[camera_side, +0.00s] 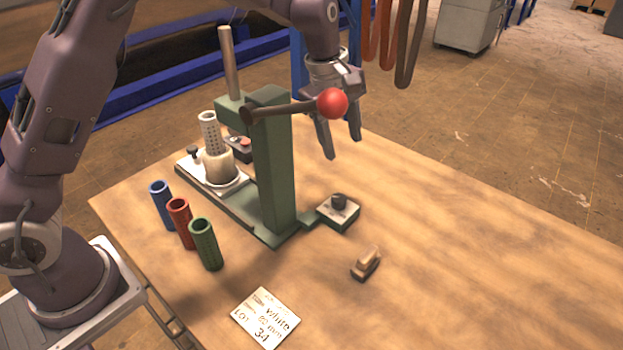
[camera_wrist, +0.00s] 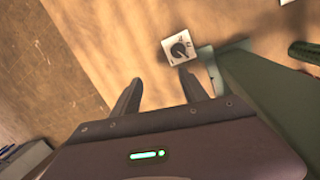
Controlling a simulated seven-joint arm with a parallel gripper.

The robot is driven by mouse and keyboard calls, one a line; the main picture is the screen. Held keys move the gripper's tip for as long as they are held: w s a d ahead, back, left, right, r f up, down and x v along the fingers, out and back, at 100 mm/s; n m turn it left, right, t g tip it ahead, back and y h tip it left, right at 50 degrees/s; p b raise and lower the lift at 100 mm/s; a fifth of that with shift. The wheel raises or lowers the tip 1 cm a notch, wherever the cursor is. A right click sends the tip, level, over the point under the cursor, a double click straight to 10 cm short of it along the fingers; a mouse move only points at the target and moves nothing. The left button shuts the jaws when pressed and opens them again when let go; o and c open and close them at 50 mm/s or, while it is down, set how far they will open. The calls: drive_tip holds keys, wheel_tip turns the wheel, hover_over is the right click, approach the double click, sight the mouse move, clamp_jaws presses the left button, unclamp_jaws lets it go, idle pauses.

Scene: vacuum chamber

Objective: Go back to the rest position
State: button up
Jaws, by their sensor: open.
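My gripper (camera_side: 341,146) hangs in the air behind the press lever's red ball, fingers apart and pointing down, with nothing between them. In the wrist view my gripper (camera_wrist: 158,90) shows both dark fingers spread over bare table. The green press (camera_side: 272,165) stands on the wooden table, its lever (camera_side: 290,108) reaching right to a red ball knob (camera_side: 332,102). The ball overlaps my gripper in the side view; I cannot tell the gap. A control box with a black dial (camera_side: 339,204) sits at the press's foot; it also shows in the wrist view (camera_wrist: 179,47).
Blue (camera_side: 162,204), red (camera_side: 181,223) and green (camera_side: 205,244) tubes stand left of the press. A perforated white tube (camera_side: 209,132) stands in a holder on the press base. A label card (camera_side: 266,317) and a small wooden-topped object (camera_side: 366,263) lie in front. The table's right side is clear.

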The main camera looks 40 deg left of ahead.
drive_tip(key=s+a+r+t, duration=0.3)
drive_tip(key=a+r, duration=0.1)
drive_tip(key=r, duration=0.5)
drive_tip(key=s+a+r+t, duration=0.3)
drive_tip(key=a+r+t, duration=0.1)
drive_tip(key=r, duration=0.5)
drive_tip(key=s+f+m+g, duration=0.1)
drive_tip(key=s+f+m, duration=0.2)
drive_tip(key=s+m, duration=0.4)
drive_tip(key=s+f+m+g+y, duration=0.1)
drive_tip(key=s+f+m, duration=0.3)
drive_tip(key=s, duration=1.7)
drive_tip(key=d+m+g, duration=0.1)
drive_tip(key=m, duration=0.3)
drive_tip(key=shift+m+g, duration=0.3)
